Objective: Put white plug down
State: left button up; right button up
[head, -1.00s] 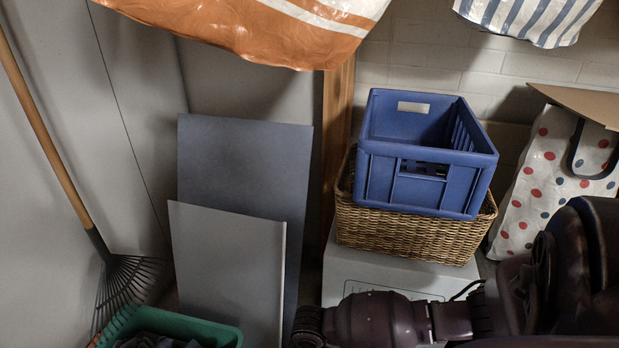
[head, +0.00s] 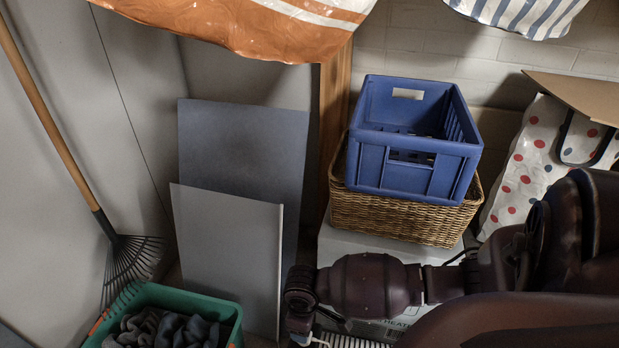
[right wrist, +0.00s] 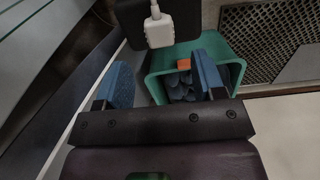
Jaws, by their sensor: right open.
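The white plug (right wrist: 158,29) shows at the top of the right wrist view, with a white prong or lead at its upper end. It is against a dark block (right wrist: 129,13); I cannot tell whether it rests on it. My right gripper (right wrist: 164,78) is open, its two blue-padded fingers apart with nothing between them. The plug appears beyond the fingertips, clear of both pads. In the head view my right arm comes in from the right and its end is cut off by the bottom edge. I cannot make out the plug for certain there. My left gripper is out of view.
A green crate (head: 159,293) with dark cloths stands at the lower left, also behind the fingers in the wrist view (right wrist: 157,84). Grey panels (head: 228,250) lean beside it. A blue crate (head: 408,172) sits in a wicker basket (head: 392,215). A rake (head: 58,125) leans left.

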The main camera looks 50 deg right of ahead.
pick_arm(q)
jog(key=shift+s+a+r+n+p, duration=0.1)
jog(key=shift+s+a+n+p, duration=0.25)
jog(key=shift+p, duration=0.45)
pick_arm(e)
notch_tip(320, 180, up, 5)
jog(key=shift+r, duration=0.2)
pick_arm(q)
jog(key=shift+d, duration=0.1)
